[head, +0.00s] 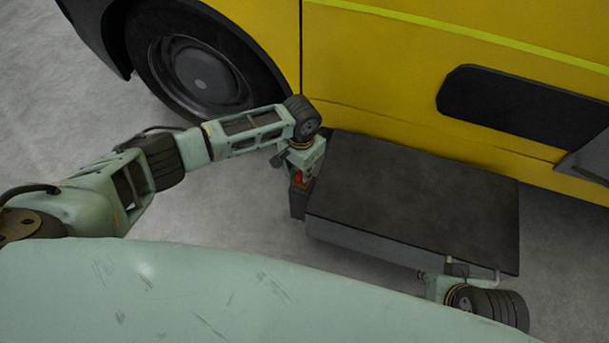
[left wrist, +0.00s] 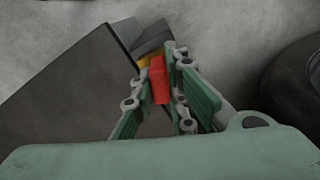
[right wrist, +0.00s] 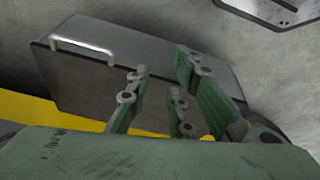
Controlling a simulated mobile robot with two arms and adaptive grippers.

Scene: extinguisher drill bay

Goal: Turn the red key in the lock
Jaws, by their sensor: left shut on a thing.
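The red key (left wrist: 159,80) is upright in the left wrist view, between the fingers of my left gripper (left wrist: 161,74). It also shows as a small red patch in the head view (head: 298,177). My left gripper is shut on it. A yellow part (left wrist: 146,61), perhaps of the lock, shows just behind the key. It sits by a small dark box (head: 297,203) at the left end of a dark bench; the keyhole is hidden. My right gripper (right wrist: 162,75) has its fingers apart with nothing between them. In the head view it is near the bench's front right corner.
The dark flat-topped bench (head: 420,200) stands against a yellow vehicle (head: 400,70) with a black wheel (head: 200,75). A metal bar handle (right wrist: 82,46) is on the bench's side. The grey floor (head: 80,120) is clear at the left.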

